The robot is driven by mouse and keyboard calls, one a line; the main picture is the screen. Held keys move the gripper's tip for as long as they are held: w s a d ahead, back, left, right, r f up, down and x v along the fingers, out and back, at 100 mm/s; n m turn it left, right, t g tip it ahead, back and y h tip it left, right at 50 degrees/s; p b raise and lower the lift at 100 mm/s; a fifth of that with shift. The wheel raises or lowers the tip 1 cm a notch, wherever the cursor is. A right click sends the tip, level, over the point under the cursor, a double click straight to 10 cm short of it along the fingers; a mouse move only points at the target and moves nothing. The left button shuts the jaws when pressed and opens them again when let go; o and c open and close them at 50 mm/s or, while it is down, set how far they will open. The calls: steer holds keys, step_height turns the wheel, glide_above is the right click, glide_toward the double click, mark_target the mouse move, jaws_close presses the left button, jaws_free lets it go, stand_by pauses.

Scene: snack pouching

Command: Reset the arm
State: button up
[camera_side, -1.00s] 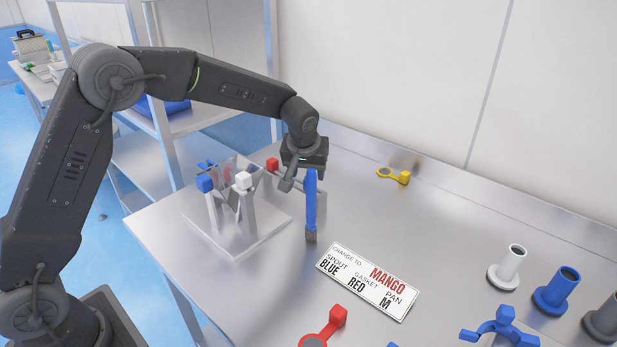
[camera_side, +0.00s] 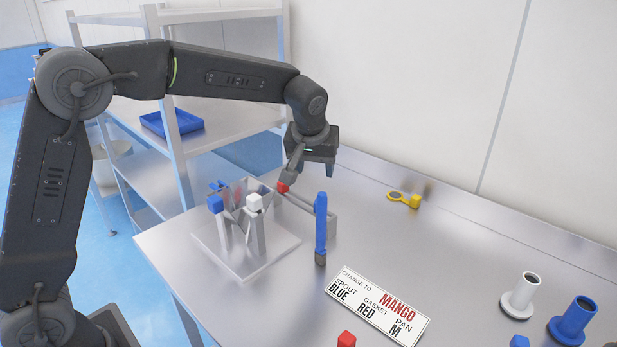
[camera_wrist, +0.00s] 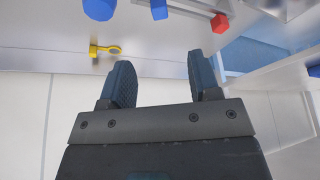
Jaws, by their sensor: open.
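My gripper (camera_side: 311,172) is open and empty. In the side view it hangs above the back of the steel table, behind the upright blue-handled tool (camera_side: 321,232) and apart from it. In the wrist view my gripper (camera_wrist: 163,82) shows its two dark fingers spread with nothing between them. The blue tool's top also appears in the wrist view as a blue block (camera_wrist: 159,10). A red block (camera_wrist: 219,22) sits at the end of a grey rail there; it also shows in the side view (camera_side: 283,187), just below my gripper.
A clear stand with a blue block (camera_side: 215,204) and a white block (camera_side: 254,202) is at left. A yellow ring piece (camera_side: 404,200) lies near the wall. A MANGO card (camera_side: 377,306), a white spout (camera_side: 520,296) and a blue spout (camera_side: 574,322) are in front.

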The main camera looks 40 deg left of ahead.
steer(key=s+a+r+m+t+h, duration=0.1)
steer(key=s+r+m, duration=0.35)
steer(key=s, duration=1.25)
steer(key=s+f+m+h, duration=0.1)
steer(key=s+f, duration=0.1)
steer(key=s, duration=1.1)
steer(key=shift+s+d+f+t, duration=0.2)
steer(key=shift+s+d+t, duration=0.05)
steer(key=shift+s+t, duration=0.15)
